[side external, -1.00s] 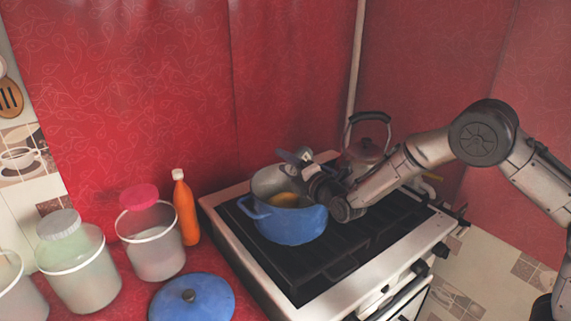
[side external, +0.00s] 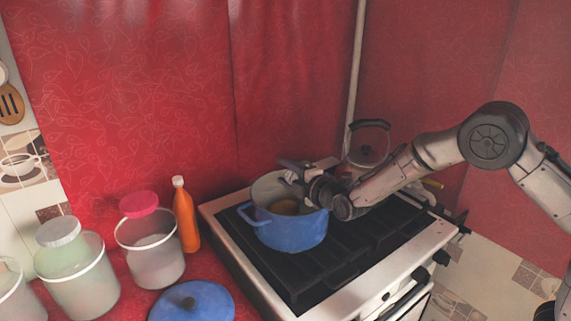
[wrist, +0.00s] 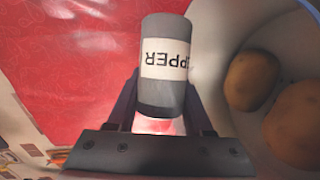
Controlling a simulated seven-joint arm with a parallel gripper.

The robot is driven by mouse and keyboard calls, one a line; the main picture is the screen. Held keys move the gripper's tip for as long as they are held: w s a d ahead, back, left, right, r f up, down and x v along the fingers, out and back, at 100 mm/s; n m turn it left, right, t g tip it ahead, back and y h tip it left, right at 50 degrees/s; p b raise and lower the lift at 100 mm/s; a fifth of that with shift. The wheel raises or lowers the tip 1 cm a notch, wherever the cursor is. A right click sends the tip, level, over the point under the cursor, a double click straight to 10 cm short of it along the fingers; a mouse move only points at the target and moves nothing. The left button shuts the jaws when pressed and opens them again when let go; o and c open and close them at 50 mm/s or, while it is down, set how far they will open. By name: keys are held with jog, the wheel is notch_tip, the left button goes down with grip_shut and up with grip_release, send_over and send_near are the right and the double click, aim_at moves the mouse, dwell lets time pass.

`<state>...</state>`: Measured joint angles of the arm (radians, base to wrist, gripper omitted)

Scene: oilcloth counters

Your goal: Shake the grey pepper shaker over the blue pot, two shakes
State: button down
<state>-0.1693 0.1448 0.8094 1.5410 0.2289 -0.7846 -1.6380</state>
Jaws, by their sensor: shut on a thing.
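The grey pepper shaker (wrist: 162,98) has a white label with upside-down lettering, and it fills the middle of the wrist view. My gripper (wrist: 160,108) is shut on it, with a dark finger on each side. The blue pot (side external: 289,233) stands on the stove with its lid off. In the side view my gripper (side external: 294,170) is above the pot's back right rim, and the shaker is small and hard to make out there. The pot's pale inside (wrist: 226,50) shows at the right of the wrist view, holding round brownish-yellow pieces (wrist: 253,80).
A kettle (side external: 366,153) stands behind my arm at the stove's back. The blue lid (side external: 205,303) lies on the red counter left of the stove. An orange bottle (side external: 186,220) and several tubs, one pink-lidded (side external: 150,255), stand at left. A red wall covering (side external: 150,90) rises close behind.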

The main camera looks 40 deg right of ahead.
jog(key=m, duration=0.1)
jog(key=m+g+y, duration=0.1)
jog(key=m, duration=0.1)
jog(key=shift+a+f, duration=0.15)
jog(key=shift+f, duration=0.2)
notch_tip(320, 180, up, 6)
jog(key=m+g+y, duration=0.2)
jog(key=m, duration=0.2)
jog(key=shift+s+a+r+y, duration=0.15)
jog(key=shift+s+a+y, duration=0.15)
jog(key=shift+a, duration=0.1)
jog(key=shift+m, duration=0.3)
jog(key=shift+r+m+g+y, duration=0.7)
jog(key=shift+r+m+y, duration=0.75)
jog(key=shift+m, duration=0.45)
jog(key=shift+r, duration=0.1)
